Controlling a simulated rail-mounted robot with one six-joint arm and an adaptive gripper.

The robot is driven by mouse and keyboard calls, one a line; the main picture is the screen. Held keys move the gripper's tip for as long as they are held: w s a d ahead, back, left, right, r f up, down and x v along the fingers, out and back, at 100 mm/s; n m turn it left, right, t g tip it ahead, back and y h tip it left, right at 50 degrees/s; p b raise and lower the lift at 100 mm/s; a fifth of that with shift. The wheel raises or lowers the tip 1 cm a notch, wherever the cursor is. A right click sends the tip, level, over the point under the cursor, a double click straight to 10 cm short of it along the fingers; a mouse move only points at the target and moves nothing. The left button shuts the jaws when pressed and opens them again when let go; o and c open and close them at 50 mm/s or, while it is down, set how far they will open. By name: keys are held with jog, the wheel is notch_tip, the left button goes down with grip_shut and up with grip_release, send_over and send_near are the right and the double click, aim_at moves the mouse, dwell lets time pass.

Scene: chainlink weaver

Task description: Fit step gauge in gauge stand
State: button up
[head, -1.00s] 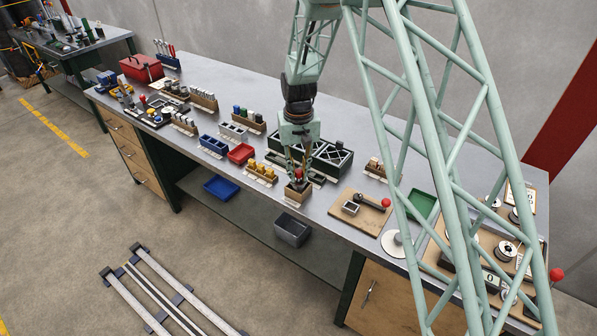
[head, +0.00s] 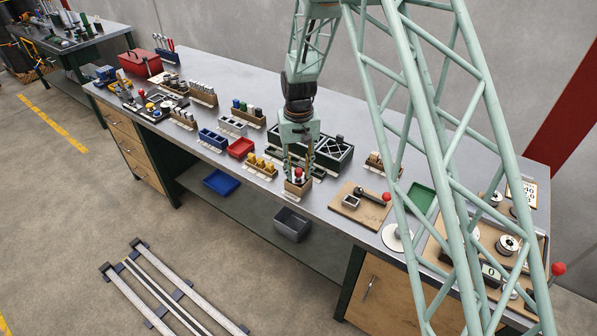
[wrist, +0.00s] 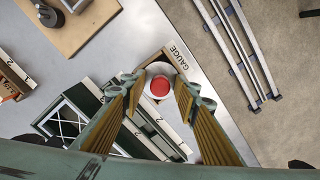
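The step gauge, with a red knob on a pale round body, stands in the middle of the picture in the wrist view (wrist: 159,86); its red top also shows in the head view (head: 298,173). It appears upright in the wooden gauge stand (head: 296,188), whose "GAUGE" label shows in the wrist view (wrist: 180,55). How deep the gauge sits is hidden. My gripper (head: 299,169) is directly above, pointing down, with its fingers spread on either side of the gauge. In the wrist view my gripper (wrist: 160,88) shows a fingertip at each side of the pale body, seemingly clear of it.
Dark green compartment boxes (head: 335,158) stand close behind my gripper. A holder with yellow pieces (head: 262,166) and a red bin (head: 240,148) lie to the left. A wooden board with a red-knobbed lever (head: 360,203) lies to the right. The bench's front edge is close to the stand.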

jog(key=shift+o, duration=0.3)
notch_tip(320, 180, up, 12)
dwell(1.0)
jog(key=shift+r, duration=0.1)
dwell(0.8)
